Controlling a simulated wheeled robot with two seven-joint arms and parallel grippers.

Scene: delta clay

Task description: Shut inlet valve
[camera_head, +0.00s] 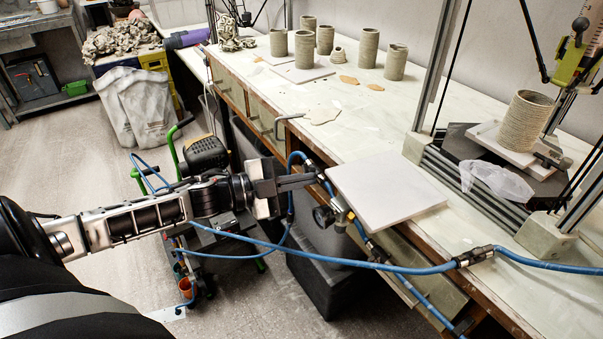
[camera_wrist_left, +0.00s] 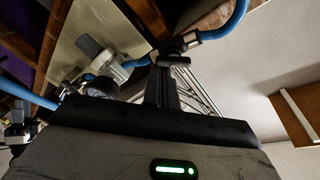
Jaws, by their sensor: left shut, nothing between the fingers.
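The inlet valve assembly sits at the table's front edge, on the blue hose (camera_head: 420,270). Its metal fittings (camera_head: 340,207) and a round dark gauge (camera_head: 323,216) show in the head view. In the left wrist view the gauge (camera_wrist_left: 101,88) is left of the fingers and a metal hose fitting (camera_wrist_left: 186,42) is just beyond their tips. My left gripper (camera_head: 312,178) is shut and empty, its tips close to the fittings; whether they touch cannot be told. The fingers also show in the wrist view (camera_wrist_left: 163,68). The valve's handle cannot be made out clearly. My right gripper is not in view.
A pale square board (camera_head: 385,192) overhangs the table edge just right of the gripper. Clay cylinders (camera_head: 304,49) stand on the bench (camera_head: 370,125). A compressor (camera_head: 205,155) and dark bins (camera_head: 325,280) are below. Blue hose loops around the arm.

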